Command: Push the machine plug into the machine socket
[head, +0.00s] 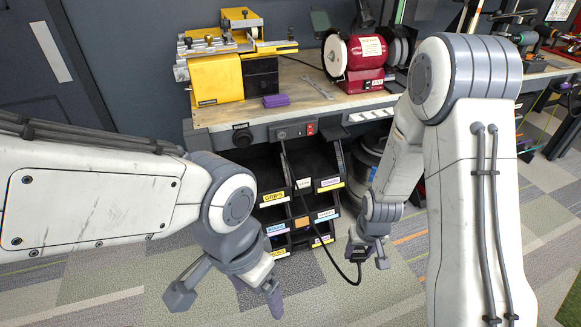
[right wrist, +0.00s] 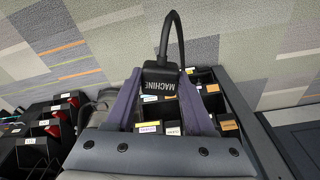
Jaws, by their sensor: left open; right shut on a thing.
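My right gripper (head: 367,256) is low in front of the bench, shut on a black plug (head: 357,255). In the right wrist view the plug (right wrist: 160,82) reads "MACHINE" and sits between the purple fingers (right wrist: 160,92). Its black cable (head: 328,253) hangs in a loop and runs up to the bench front. A panel with a red switch (head: 310,129) and a round black fitting (head: 242,138) are on the bench's front edge. I cannot tell which is the machine socket. My left gripper (head: 226,298) is open and empty at the lower middle, apart from the plug.
The workbench (head: 225,116) carries a yellow machine (head: 216,80), a red grinder (head: 365,60), a purple block (head: 276,100) and a wrench (head: 318,87). Labelled bins (head: 274,199) stand below it. A dark canister (head: 365,160) is beside them. The carpet (head: 110,295) in front is clear.

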